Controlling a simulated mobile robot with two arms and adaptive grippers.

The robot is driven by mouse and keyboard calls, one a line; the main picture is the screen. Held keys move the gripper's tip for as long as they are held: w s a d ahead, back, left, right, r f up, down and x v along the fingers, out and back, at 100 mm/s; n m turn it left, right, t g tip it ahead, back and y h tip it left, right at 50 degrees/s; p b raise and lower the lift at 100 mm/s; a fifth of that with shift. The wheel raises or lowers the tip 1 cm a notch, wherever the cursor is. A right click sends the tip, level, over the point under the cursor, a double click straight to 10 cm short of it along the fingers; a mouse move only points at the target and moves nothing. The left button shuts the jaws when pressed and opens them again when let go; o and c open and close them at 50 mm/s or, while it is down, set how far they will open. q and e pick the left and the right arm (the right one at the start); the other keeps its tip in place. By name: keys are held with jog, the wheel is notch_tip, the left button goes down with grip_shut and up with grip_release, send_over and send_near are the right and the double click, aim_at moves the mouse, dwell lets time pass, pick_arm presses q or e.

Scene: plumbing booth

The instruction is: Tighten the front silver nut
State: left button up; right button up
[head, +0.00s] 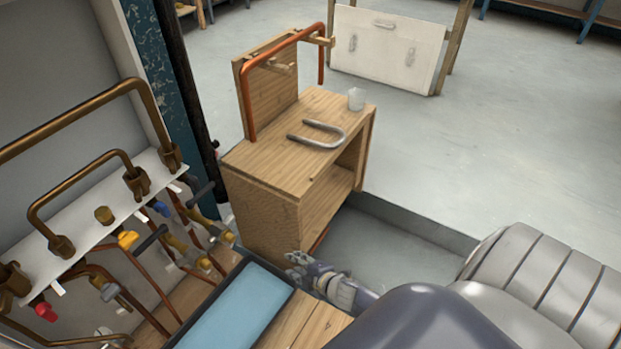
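The pipework (85,210) stands at the left, with copper pipes, brass fittings and several valves with coloured parts. My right gripper (297,263) is at the lower middle, in front of the wooden cabinet and well to the right of the pipework. It touches no fitting that I can see. Its fingers are small and partly blurred, so their opening is unclear. My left gripper is out of view.
A wooden cabinet (262,174) with a bent grey pipe (318,136) and a clear cup (356,99) on top stands behind my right gripper. A blue-topped tray (236,312) lies at the bottom, between gripper and pipework. Open floor (480,150) extends to the right.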

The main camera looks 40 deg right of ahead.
jog(key=s+a+f+m+g+p, duration=0.1)
jog(key=s+f+m+g+p, duration=0.1)
jog(key=s+p, duration=0.4)
jog(key=shift+s+a, duration=0.2)
jog(key=shift+s, duration=0.95)
jog(key=shift+m, duration=0.3)
